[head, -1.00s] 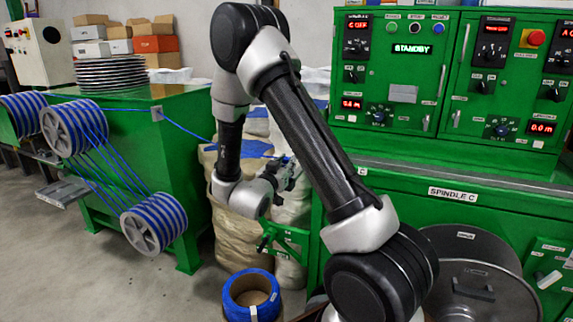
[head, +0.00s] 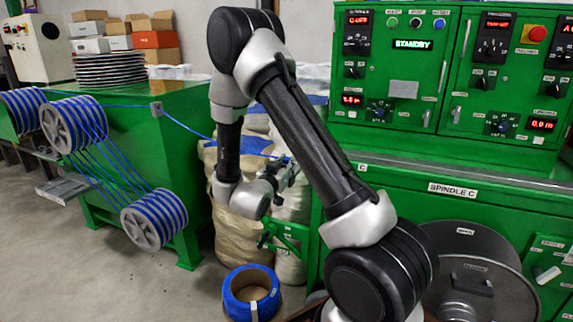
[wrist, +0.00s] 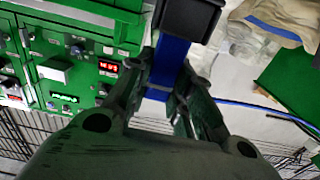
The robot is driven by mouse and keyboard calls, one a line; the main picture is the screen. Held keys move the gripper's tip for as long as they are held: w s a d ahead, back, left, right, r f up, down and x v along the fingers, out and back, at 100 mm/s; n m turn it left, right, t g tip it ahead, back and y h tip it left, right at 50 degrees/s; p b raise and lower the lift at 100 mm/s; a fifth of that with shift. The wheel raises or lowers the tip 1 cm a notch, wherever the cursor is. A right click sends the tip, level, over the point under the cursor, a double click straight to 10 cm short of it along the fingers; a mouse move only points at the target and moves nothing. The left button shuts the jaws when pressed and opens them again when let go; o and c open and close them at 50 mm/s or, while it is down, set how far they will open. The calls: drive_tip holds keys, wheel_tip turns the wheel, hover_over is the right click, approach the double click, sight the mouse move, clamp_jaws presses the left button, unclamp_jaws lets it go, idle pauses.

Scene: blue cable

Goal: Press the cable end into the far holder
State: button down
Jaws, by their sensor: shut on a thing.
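The blue cable (head: 188,127) runs from the left machine past a small grey fitting (head: 157,109) and behind my arm towards my gripper (head: 284,178). In the head view the gripper is small and partly hidden by my arm, beside the right-hand machine. In the wrist view my gripper (wrist: 160,92) is shut on a blue cable piece (wrist: 169,62) between its fingers. The piece's upper end meets a dark block (wrist: 187,16). I cannot tell whether this block is the far holder, or whether the cable end is seated.
Green bracket (head: 289,236) sits below my gripper. Pale sacks (head: 236,158) stand behind the arm. A blue cable coil (head: 251,292) stands on the floor. Striped spools (head: 153,220) hang on the left machine. A green control cabinet (head: 405,90) rises at right. Floor at left front is clear.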

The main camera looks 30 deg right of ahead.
drive_tip(key=shift+f, duration=0.85)
idle(0.4)
drive_tip(key=c, duration=1.2)
unclamp_jaws()
drive_tip(key=shift+a, duration=0.15)
drive_tip(key=shift+v, duration=3.95)
